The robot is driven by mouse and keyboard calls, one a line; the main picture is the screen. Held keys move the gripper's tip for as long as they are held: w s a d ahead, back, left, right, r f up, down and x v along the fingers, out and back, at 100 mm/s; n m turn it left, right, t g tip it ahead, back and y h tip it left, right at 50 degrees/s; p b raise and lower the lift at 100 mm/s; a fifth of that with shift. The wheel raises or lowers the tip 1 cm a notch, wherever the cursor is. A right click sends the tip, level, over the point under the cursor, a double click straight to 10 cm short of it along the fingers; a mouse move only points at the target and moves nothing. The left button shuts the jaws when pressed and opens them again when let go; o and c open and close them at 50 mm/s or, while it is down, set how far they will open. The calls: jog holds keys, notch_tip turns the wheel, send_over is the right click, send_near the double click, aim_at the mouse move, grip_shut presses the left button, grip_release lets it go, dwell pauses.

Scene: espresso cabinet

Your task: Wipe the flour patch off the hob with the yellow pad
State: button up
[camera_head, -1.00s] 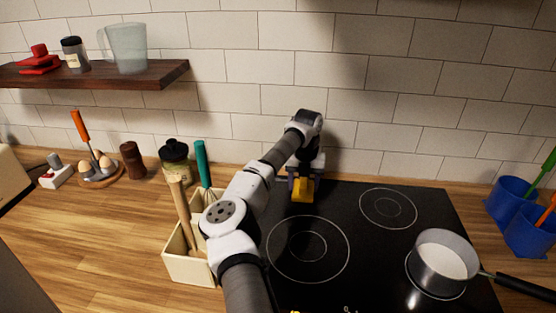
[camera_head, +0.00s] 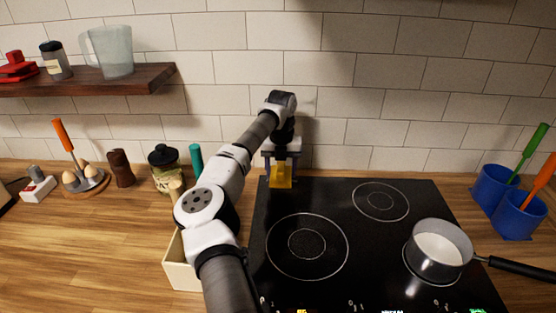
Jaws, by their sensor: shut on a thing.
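The yellow pad (camera_head: 280,176) is between the fingers of my gripper (camera_head: 281,164), which is shut on it. The pad is at the back left edge of the black hob (camera_head: 340,195), near the wall. I cannot tell whether the pad touches the glass. No flour patch shows on the visible part of the hob. My arm hides part of the hob's left side.
A saucepan (camera_head: 438,270) with white contents stands on the front right ring, its handle pointing right. Blue pots (camera_head: 519,213) with utensils stand at the right. A cream utensil box (camera_head: 180,268) is left of the hob, partly behind my arm. A wooden shelf (camera_head: 120,83) juts from the wall.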

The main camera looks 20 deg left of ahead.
jog(key=shift+r, duration=1.7)
